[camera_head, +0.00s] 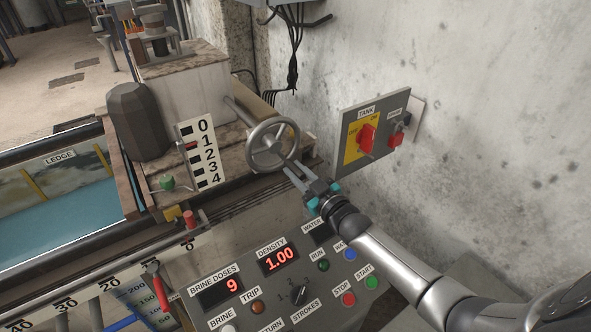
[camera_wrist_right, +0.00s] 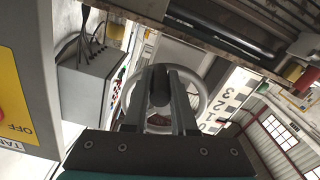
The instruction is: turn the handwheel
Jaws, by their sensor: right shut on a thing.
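The grey metal handwheel (camera_head: 271,146) stands on a shaft at the right of the machine block, in the middle of the head view. My right gripper (camera_head: 290,168) reaches it from the lower right, its fingers at the wheel's lower right rim. In the right wrist view, my right gripper (camera_wrist_right: 163,78) has its fingers on either side of a dark round handle (camera_wrist_right: 160,88), with the handwheel's rim (camera_wrist_right: 203,96) behind. The fingers are shut on this handle; their exact contact is partly hidden. A white scale plate (camera_head: 201,155) marked 0 to 4 has a red pointer near 1. My left gripper is not visible.
A control panel (camera_head: 327,274) with buttons and displays reading 9 and 1.00 lies below my right arm. A wall switch box (camera_head: 371,134) is close on the right. A dark rounded block (camera_head: 137,122) stands left of the scale. The blue-green tank (camera_head: 60,222) is at left.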

